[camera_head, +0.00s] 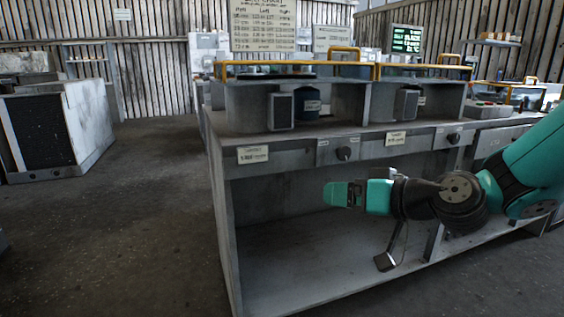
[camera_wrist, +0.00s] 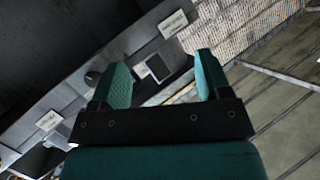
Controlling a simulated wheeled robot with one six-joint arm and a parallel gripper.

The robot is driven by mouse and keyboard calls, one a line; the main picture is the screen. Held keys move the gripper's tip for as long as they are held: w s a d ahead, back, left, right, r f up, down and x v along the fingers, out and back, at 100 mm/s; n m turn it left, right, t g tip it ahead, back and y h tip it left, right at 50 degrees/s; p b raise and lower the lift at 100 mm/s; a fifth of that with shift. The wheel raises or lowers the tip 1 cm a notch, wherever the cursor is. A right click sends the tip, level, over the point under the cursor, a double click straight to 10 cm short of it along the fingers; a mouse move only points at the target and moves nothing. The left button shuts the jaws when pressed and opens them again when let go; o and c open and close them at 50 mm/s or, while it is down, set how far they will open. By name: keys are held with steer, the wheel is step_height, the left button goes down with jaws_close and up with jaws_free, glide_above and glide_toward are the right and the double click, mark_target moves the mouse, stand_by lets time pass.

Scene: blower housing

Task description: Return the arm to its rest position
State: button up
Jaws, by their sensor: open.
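My arm comes in from the right in the head view, and its end, my gripper (camera_head: 343,194), points left in front of the grey workbench (camera_head: 222,235). The gripper is at the height of the bench's open lower bay, below the front panel. In the wrist view my gripper (camera_wrist: 163,82) shows two green fingers spread apart with nothing between them. The bench's front panel with labels and a knob lies behind the fingers there. I cannot tell from the head view how far the gripper is from the bench.
A dark blue container (camera_head: 306,103) and small grey units (camera_head: 280,111) stand in the bench's upper bays, under yellow rails (camera_head: 300,64). A white cabinet (camera_head: 55,125) stands at the left. The floor (camera_head: 130,215) between is clear.

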steer(key=s+a+f+n+g+h, duration=0.1)
steer(key=s+a+n+g, duration=0.1)
steer(key=s+g, duration=0.35)
steer(key=s+a+f+n+g+h, duration=0.1)
steer(key=s+g, duration=0.1)
steer(key=s, duration=0.7)
steer(key=s+d+r+g+h+p, duration=0.1)
steer(key=s+d+g+h+p, duration=0.25)
steer(key=s, duration=0.75)
step_height(320, 180, up, 27)
steer(key=d+p, duration=0.1)
steer(key=p, duration=2.3)
steer(key=shift+w+f+t+h, duration=0.2)
steer(key=shift+w+t+h, duration=0.1)
steer(key=shift+h, duration=0.05)
steer(key=shift+f, duration=0.15)
